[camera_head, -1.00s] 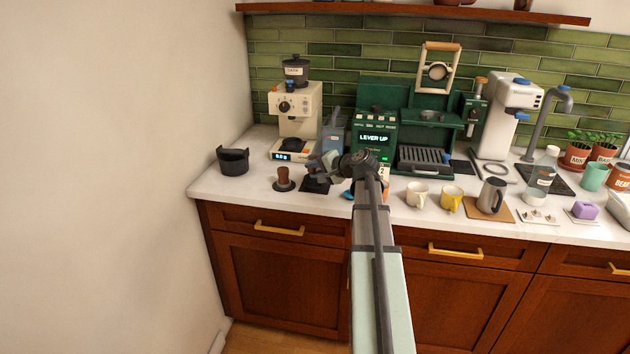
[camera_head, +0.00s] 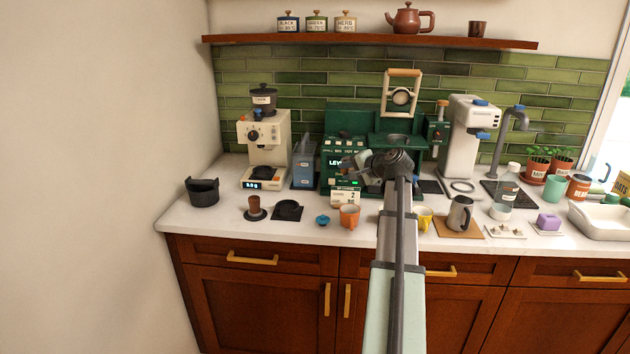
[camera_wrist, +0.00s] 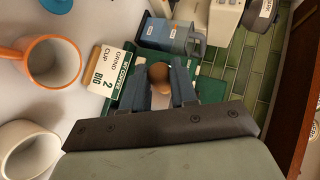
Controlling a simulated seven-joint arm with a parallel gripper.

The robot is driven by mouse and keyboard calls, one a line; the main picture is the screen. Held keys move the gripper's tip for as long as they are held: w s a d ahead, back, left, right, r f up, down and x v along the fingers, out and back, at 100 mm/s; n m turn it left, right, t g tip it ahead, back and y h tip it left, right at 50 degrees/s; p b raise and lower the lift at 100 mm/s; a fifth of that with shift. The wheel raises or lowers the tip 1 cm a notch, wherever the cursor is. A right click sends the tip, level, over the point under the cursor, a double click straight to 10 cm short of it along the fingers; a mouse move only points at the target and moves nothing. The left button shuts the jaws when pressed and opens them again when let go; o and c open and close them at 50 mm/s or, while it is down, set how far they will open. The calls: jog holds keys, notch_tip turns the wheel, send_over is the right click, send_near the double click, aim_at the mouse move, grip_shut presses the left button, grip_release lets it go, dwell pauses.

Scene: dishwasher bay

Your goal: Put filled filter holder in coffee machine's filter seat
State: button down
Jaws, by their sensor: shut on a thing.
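The green coffee machine (camera_head: 345,145) stands against the tiled wall, with its wood-handled lever frame (camera_head: 403,75) raised. My gripper (camera_head: 362,166) is in front of the machine, above the counter, and my arm covers part of the machine's right half. In the wrist view my gripper (camera_wrist: 160,88) is shut on the filter holder, whose round brown handle end (camera_wrist: 158,73) shows between the two fingers. The holder's basket and its coffee are hidden. The filter seat cannot be made out clearly behind my wrist.
A tamper (camera_head: 255,208) and black mat (camera_head: 288,210) lie at the front left.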

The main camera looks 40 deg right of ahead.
jog(key=s+d+r+n+y, duration=0.1)
jog(key=s+d+r+y, duration=0.1)
jog(key=s+d+r, duration=0.5)
jog(key=s+d+r+n+y, duration=0.15)
jog(key=s+d+r, duration=0.3)
jog(key=d, duration=0.45)
jog(key=w+d+f, duration=0.5)
jog(key=w+d, duration=0.3)
jog(key=shift+w+d, duration=0.2)
jog(key=shift+w, duration=0.1)
dwell(0.7)
jog(key=shift+f, duration=0.4)
dwell(1.2)
jog(key=c, duration=0.8)
grip_release()
